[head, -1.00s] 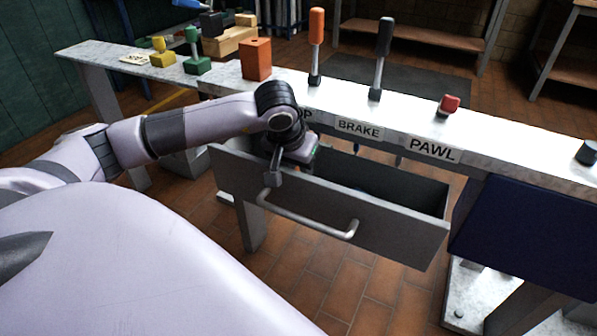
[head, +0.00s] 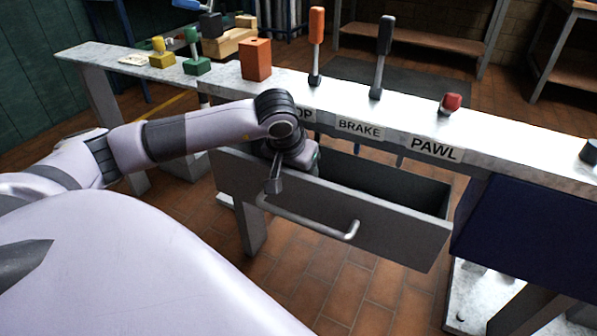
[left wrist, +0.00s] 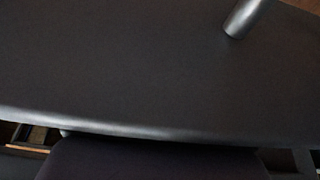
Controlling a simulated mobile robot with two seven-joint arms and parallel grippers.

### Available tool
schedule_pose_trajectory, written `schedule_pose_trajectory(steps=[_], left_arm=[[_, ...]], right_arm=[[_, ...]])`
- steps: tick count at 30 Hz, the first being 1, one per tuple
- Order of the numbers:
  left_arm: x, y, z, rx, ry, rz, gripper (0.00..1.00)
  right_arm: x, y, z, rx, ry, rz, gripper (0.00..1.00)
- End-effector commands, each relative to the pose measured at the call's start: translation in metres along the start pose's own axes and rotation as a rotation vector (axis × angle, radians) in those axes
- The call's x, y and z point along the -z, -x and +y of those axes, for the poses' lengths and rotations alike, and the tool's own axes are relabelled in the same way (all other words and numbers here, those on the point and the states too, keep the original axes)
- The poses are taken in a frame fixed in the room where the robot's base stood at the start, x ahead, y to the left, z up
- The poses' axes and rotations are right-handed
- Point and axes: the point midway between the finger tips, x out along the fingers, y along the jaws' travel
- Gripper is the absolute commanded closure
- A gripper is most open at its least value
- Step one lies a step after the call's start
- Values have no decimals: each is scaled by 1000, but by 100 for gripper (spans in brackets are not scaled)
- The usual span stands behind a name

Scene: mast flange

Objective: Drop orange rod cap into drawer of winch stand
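The grey drawer (head: 400,232) of the winch stand (head: 400,119) is open, with its bar handle (head: 318,228) on the front. Its visible interior is dark, and I make out nothing in it. My left gripper (head: 274,182) is at the left part of the drawer front, with one dark finger outside the panel. The rest is hidden behind the wrist, so its opening is unclear. In the left wrist view, a dark panel fills the picture, with the handle (left wrist: 245,18) at top right. I cannot make out a separate orange rod cap. My right gripper is out of view.
On the bench stand an orange block (head: 256,59), green (head: 197,62) and yellow (head: 162,56) pieces, an orange-handled lever (head: 316,45), a dark lever (head: 382,55) and a red knob (head: 450,103). A dark blue panel (head: 525,235) stands right of the drawer.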

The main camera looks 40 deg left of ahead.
Motion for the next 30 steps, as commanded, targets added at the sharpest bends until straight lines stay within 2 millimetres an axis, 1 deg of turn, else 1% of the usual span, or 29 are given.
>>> schedule_pose_trajectory(steps=[6, 9, 11, 21, 24, 27, 30], left_arm=[[1, 2, 0, 0, 0, 0, 45], [4, 9, 0, 0, 0, 0, 45], [6, 16, 0, 0, -1, 0, 45], [7, 93, 0, 0, -2, 4, 45], [6, 110, 0, 0, -1, 3, 45], [6, 122, 0, 0, -1, 2, 45], [6, 129, 0, -1, 0, 1, 45]], right_arm=[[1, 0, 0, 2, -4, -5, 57], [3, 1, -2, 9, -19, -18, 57], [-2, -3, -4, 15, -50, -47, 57], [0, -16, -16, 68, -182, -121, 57], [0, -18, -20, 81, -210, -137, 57], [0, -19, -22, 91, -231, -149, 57], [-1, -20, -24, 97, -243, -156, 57]])
